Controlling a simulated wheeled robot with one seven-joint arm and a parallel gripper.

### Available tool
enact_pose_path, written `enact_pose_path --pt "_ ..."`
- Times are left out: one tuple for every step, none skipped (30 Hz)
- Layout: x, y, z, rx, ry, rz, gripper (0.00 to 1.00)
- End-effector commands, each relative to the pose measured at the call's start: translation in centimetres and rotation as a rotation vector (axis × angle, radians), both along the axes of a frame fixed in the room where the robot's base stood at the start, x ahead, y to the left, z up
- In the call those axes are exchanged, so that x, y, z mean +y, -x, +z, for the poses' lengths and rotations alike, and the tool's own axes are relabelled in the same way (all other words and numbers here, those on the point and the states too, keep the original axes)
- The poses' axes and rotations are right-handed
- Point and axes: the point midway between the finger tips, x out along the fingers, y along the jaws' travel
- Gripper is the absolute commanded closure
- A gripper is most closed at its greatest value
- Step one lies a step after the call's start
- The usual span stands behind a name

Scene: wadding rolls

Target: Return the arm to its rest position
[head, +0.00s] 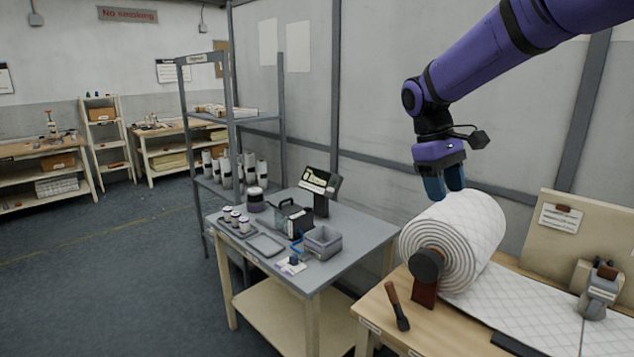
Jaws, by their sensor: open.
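My gripper (443,187) hangs from my purple arm in the upper right of the head view, fingers pointing down. It is open, and I see nothing between its blue fingers. It is above a large roll of white quilted wadding (478,228). I cannot tell whether the fingertips clear the top of the roll or stand behind it. The roll sits on a dark core (426,265) at the left end of the wooden bench, and a flat sheet of wadding (527,305) runs from it to the right.
A grey device (600,292) stands at right before an upright board (598,226). The grey table (340,262) carries jars, a tray, a bin and a small display. A metal shelf (190,120) stands behind. Floor at left is clear.

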Motion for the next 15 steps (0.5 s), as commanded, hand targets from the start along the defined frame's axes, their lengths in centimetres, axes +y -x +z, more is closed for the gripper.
enact_pose_path --pt "-0.6 1.4 1.0 -0.035 -0.017 -0.023 0.47" --pt "-0.9 2.2 1.5 -0.054 -0.025 -0.034 0.47" --pt "-1.2 3.2 2.0 -0.081 -0.037 -0.050 0.47" --pt "-1.5 3.9 2.4 -0.100 -0.046 -0.062 0.47" --pt "-1.7 4.7 2.8 -0.120 -0.055 -0.077 0.47" --pt "-2.0 5.8 3.2 -0.145 -0.068 -0.093 0.47" --pt "-2.3 6.6 3.6 -0.166 -0.077 -0.105 0.47" --pt "-2.5 7.4 3.9 -0.186 -0.085 -0.119 0.47" --pt "-2.8 8.4 4.2 -0.211 -0.097 -0.136 0.47" --pt "-3.0 9.2 4.5 -0.231 -0.106 -0.149 0.47" --pt "-3.2 10.0 4.7 -0.250 -0.115 -0.162 0.47" --pt "-3.4 11.1 4.9 -0.277 -0.127 -0.179 0.47" --pt "-3.6 11.9 5.1 -0.296 -0.135 -0.192 0.47" --pt "-3.7 12.7 5.2 -0.316 -0.144 -0.205 0.47" --pt "-3.9 13.8 5.3 -0.342 -0.156 -0.223 0.47"
